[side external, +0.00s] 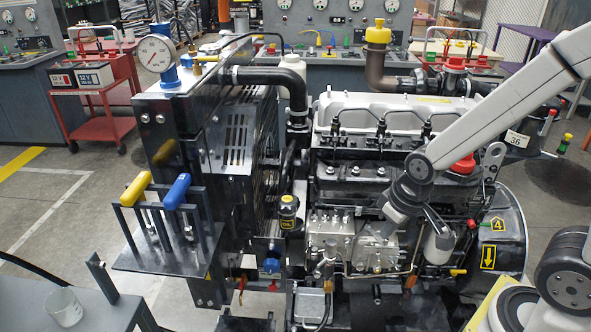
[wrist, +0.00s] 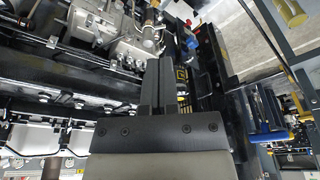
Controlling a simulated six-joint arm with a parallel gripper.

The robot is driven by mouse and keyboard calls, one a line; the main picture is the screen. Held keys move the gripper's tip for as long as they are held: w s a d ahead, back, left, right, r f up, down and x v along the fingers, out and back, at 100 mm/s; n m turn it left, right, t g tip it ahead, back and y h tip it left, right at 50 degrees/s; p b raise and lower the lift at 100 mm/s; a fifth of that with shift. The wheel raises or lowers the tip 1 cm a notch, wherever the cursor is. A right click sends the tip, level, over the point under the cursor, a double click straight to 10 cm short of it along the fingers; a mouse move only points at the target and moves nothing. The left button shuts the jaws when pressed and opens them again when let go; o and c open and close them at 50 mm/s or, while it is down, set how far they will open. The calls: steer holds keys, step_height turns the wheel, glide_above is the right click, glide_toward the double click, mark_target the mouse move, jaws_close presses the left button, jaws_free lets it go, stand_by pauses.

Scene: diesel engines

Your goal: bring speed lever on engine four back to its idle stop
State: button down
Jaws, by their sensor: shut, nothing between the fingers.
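Engine four (side external: 360,180) stands in the middle of the side view, with a yellow 4 plate (side external: 497,224) at its right end. Its silver pump body (side external: 350,238) is on the near side and also shows at the top of the wrist view (wrist: 105,28). I cannot make out the speed lever for certain; it may be hidden by my gripper or too small. My gripper (side external: 392,214) is by the upper right of the pump body in the side view. In the wrist view its dark fingers (wrist: 158,68) are together and empty. Contact with the engine cannot be told.
Pipes and fittings crowd the pump, with a white canister (side external: 439,245) to its right. A stand with yellow (side external: 136,189) and blue (side external: 177,191) handles is at left. A glass beaker (side external: 64,307) sits on the front-left bench. Open floor lies at far left.

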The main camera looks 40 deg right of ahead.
steer(key=c, duration=0.9)
jaws_free()
steer(key=w+f+m+t+h, duration=0.4)
steer(key=w+f+m, duration=0.5)
steer(key=w+f, duration=0.65)
steer(key=shift+s+d+f+m+t+h, duration=0.15)
steer(key=shift+s+d+f+t+h, duration=1.15)
steer(key=shift+s+f, duration=0.9)
steer(key=shift+s+d+f+m+t+h, duration=0.2)
steer(key=shift+s+d+f+t+h, duration=0.55)
steer(key=shift+s+d+f+h, duration=1.2)
steer(key=shift+s+d+f+m+t+h, duration=0.15)
steer(key=shift+s+d+f+t+h, duration=1)
steer(key=shift+s+f, duration=1.3)
steer(key=shift+w+d, duration=0.1)
steer(key=shift+d, duration=0.05)
